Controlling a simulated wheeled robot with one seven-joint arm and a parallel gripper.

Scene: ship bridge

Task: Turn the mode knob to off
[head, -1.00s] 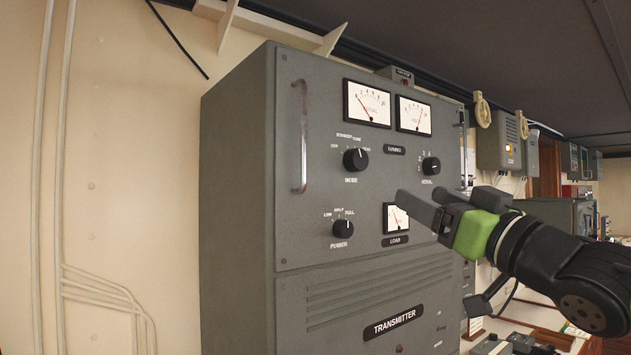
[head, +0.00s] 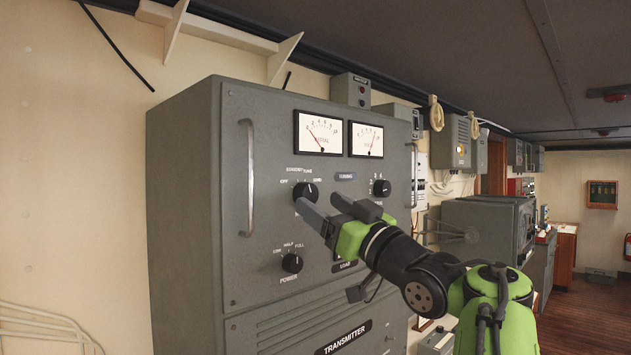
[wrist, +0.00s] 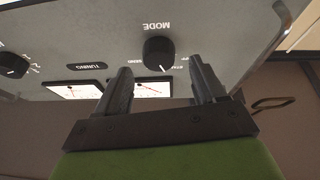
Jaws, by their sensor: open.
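The mode knob (head: 305,191) is a round black knob with a white pointer line on the grey transmitter panel (head: 264,262). OFF is at its left, STANDBY and TUNE above, SEND at its right. Its pointer is turned upward, away from OFF; the exact mark is hard to read. In the wrist view, which is upside down, the knob (wrist: 159,52) lies just beyond the fingertips, between their lines. My gripper (head: 319,204) is open and empty at the knob's lower right in the head view. The wrist view shows its two fingers apart (wrist: 163,78), with no clear contact.
The power knob (head: 291,263) is below, and the aerial knob (head: 381,188) is to the right. Two meters (head: 321,133) are above. A metal handle (head: 247,178) stands out at the panel's left.

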